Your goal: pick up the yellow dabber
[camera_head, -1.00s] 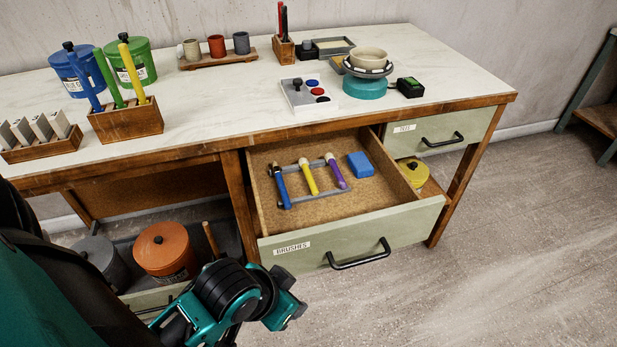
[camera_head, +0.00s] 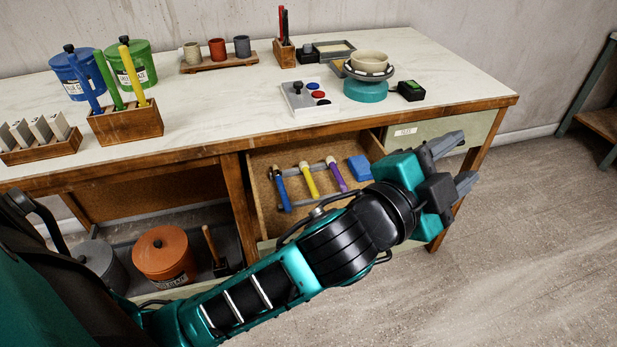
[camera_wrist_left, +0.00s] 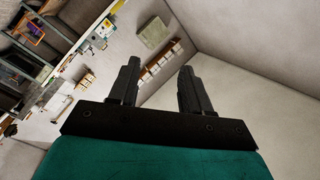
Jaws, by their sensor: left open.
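The yellow dabber (camera_head: 309,180) lies in the open brushes drawer (camera_head: 263,168), with a pale tip at its upper end. It is the middle one of three on a grey rack, between a blue dabber (camera_head: 281,188) and a purple dabber (camera_head: 336,174). My left gripper (camera_head: 463,163) is open and empty, to the right of the drawer and apart from the dabbers. In the left wrist view its two fingers (camera_wrist_left: 157,88) stand apart with nothing between them. My forearm hides the drawer's front and handle. My right gripper is not in view.
A blue block (camera_head: 359,168) lies in the drawer beside the purple dabber. The worktop (camera_head: 215,110) above carries a tool holder (camera_head: 127,122), a stamp set (camera_head: 309,97) and a bowl on a teal turntable (camera_head: 366,88). Open floor (camera_head: 540,240) lies to the right.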

